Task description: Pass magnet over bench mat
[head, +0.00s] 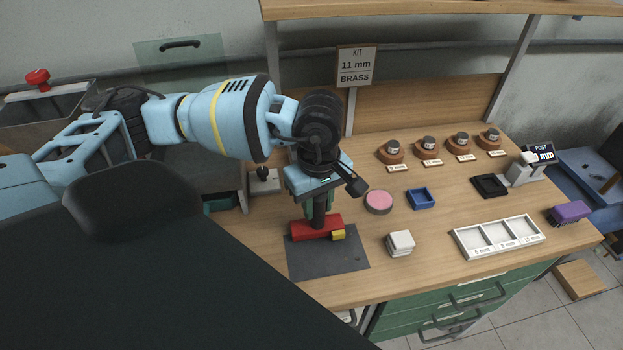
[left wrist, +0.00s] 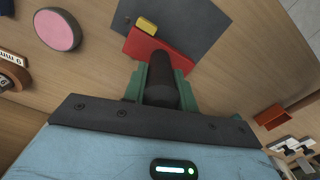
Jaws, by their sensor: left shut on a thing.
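The magnet is a red bar (head: 312,229) with a black upright handle; the bar also shows in the left wrist view (left wrist: 160,48). My left gripper (head: 319,203) is above the bar, its green fingers (left wrist: 162,82) shut on the black handle. The dark grey bench mat (head: 330,262) lies under the bar's near side, and it shows in the left wrist view (left wrist: 195,18). A small yellow block (head: 338,235) is against the bar's near right side. I cannot tell whether the bar touches the mat. My right gripper is not in view.
A pink round pad (head: 379,201), a blue tray (head: 421,198) and a white block stack (head: 400,243) stand right of the mat. A white three-part tray (head: 497,253) and a purple brush (head: 569,212) are farther right. A sign (head: 356,66) stands behind.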

